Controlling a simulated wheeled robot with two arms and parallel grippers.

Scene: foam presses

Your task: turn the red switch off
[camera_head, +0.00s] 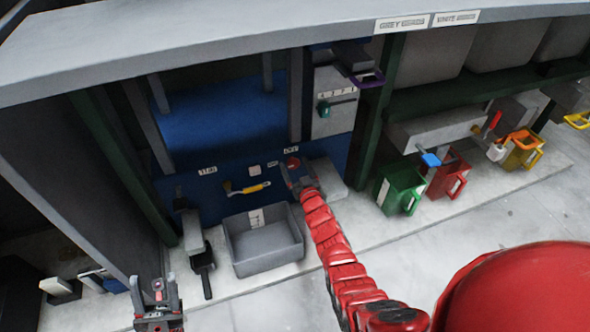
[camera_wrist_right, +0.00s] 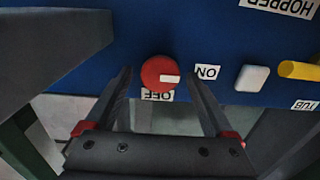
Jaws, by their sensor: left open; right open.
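The red switch (camera_wrist_right: 160,73) is a round knob on a blue panel. Its white mark points toward the ON label (camera_wrist_right: 207,72); the OFF label (camera_wrist_right: 157,95) is beside the knob, nearer my gripper. In the head view the red switch (camera_head: 293,162) is partly covered by my right gripper (camera_head: 297,176). In the right wrist view my right gripper (camera_wrist_right: 160,85) is open, its fingers on either side of the knob with gaps; contact cannot be told. My left gripper (camera_head: 157,300) is open and empty at the lower left, far from the panel.
A white button (camera_wrist_right: 252,78) and a yellow handle (camera_wrist_right: 300,70) are beside the switch. A grey tub (camera_head: 265,265) stands below the panel. A dark scoop-like tool (camera_head: 203,262) is left of it. Green (camera_head: 390,195) and red (camera_head: 448,185) bins stand to the right.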

